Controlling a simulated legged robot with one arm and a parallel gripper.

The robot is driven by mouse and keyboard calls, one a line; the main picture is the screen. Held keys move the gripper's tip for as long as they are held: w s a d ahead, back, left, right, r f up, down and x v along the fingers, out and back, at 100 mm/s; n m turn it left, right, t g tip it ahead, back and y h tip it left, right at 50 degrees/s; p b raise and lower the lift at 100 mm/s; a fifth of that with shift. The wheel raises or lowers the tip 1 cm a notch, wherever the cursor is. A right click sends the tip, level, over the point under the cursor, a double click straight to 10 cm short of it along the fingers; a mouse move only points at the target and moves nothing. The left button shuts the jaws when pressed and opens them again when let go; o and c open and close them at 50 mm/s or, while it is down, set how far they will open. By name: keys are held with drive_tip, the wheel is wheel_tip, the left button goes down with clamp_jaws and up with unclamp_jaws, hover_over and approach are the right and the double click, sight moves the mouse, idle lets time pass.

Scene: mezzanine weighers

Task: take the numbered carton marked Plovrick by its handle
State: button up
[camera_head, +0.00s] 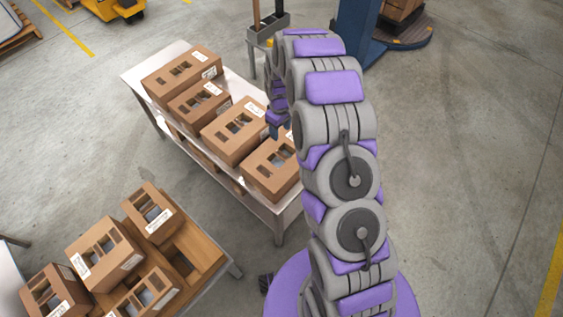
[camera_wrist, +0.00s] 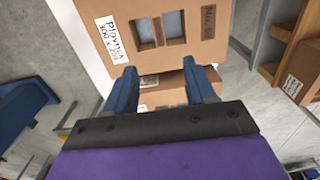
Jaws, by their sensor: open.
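A brown carton (camera_wrist: 143,62) fills the top of the wrist view. Its white label starts with "Plov" and has numbers below; the rest is hard to read. Its top has a handle (camera_wrist: 160,30), a strip between two cut-out openings. In the head view this appears to be the nearest carton (camera_head: 265,182) on the metal table, partly hidden by my arm. My gripper (camera_wrist: 162,74) is open and empty, its fingers apart at the carton's near edge, short of the handle. In the head view my gripper (camera_head: 279,128) is mostly hidden behind my arm.
Several similar cartons line the metal table (camera_head: 276,212); one (camera_head: 232,140) stands right beside this carton. More cartons (camera_head: 105,250) stand on a lower wooden-topped table at the lower left. A blue machine (camera_head: 353,40) stands at the back. The floor at right is clear.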

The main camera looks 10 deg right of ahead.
sight(281, 154)
wheel_tip(281, 154, down, 13)
drive_tip(key=shift+r+b, duration=0.2)
drive_tip(key=shift+b, duration=1.05)
drive_tip(key=shift+d+f+b, duration=0.1)
drive_tip(key=shift+f+b, duration=0.7)
drive_tip(key=shift+f, duration=1.85)
drive_tip(key=shift+r, duration=0.1)
drive_tip(key=shift+c, duration=0.2)
clamp_jaws()
